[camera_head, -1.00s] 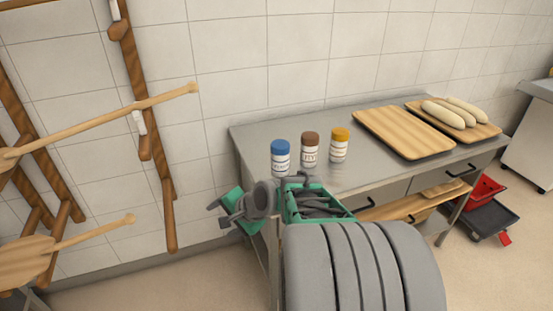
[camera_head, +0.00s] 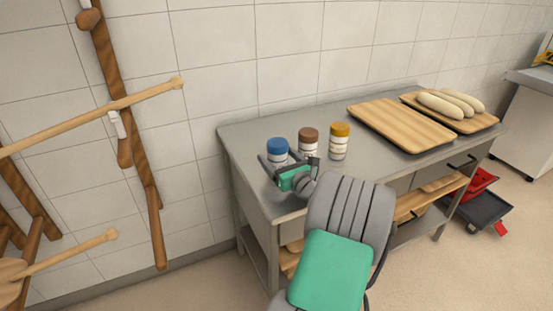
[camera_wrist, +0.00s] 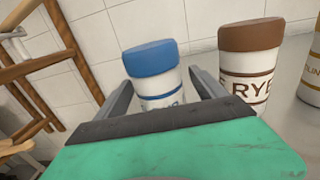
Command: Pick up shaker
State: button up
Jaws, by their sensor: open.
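Three shakers stand upright in a row on the grey metal table. The blue-lidded shaker (camera_head: 278,149) is at the left, the brown-lidded shaker (camera_head: 308,141) in the middle and the yellow-lidded shaker (camera_head: 339,142) at the right. My gripper (camera_head: 283,160) is open, with its fingers reaching toward the blue-lidded shaker. In the wrist view the blue-lidded shaker (camera_wrist: 155,72) shows between the two fingers, its lower part hidden by my gripper. The brown-lidded shaker (camera_wrist: 249,65), labelled RYE, stands just right of the right finger. I cannot tell whether the fingers touch anything.
Right of the shakers lie an empty wooden board (camera_head: 400,124) and a board with pale loaves (camera_head: 450,103). The table (camera_head: 240,134) has clear top at its left end. Wooden racks with long-handled peels (camera_head: 100,120) stand at the left. A red crate (camera_head: 481,181) is on the floor.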

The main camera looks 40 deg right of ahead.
jog(key=shift+w, duration=0.25)
jog(key=c, duration=1.7)
